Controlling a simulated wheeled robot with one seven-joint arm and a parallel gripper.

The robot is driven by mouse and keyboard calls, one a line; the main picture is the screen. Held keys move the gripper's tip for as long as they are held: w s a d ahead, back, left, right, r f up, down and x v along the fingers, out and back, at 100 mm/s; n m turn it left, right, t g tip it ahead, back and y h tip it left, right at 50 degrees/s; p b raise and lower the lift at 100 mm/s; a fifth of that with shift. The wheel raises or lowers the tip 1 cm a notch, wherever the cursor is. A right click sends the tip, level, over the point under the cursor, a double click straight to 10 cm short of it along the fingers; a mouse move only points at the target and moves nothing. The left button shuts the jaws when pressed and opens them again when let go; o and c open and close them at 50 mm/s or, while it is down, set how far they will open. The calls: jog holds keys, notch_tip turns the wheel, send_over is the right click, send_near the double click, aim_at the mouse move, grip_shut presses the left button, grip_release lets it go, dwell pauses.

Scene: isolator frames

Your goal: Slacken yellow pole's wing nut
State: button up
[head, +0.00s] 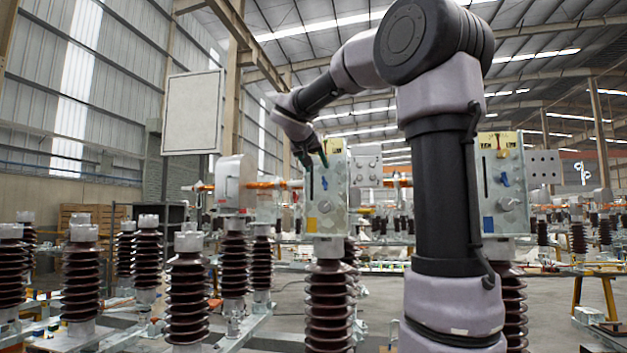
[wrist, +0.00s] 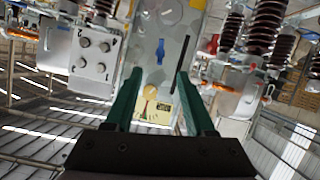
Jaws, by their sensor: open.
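The yellow pole's box is a pale grey panel (head: 325,205) with a yellow square (head: 311,225) low on its face, standing on a dark ribbed insulator. A small blue wing nut (head: 325,183) sits on its face; in the wrist view the blue wing nut (wrist: 160,52) shows upright, just beyond my fingertips. My gripper (head: 314,158) is at the upper front of this box. In the wrist view my gripper (wrist: 158,76) has its two green fingers spread apart with nothing between them. The wing nut lies roughly in line with the gap, apart from the fingers.
A dark slot (wrist: 182,65) and a round knob (wrist: 168,12) are near the wing nut. Another box with a blue square (head: 488,224) stands to the right, partly behind my arm. A grey box with several round fittings (wrist: 93,55) is left in the wrist view.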

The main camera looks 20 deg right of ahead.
aim_at(324, 181)
jog(key=x, duration=1)
jog(key=shift+w+d+f, duration=0.15)
jog(key=shift+w+d, duration=0.05)
jog(key=shift+w, duration=0.1)
grip_shut()
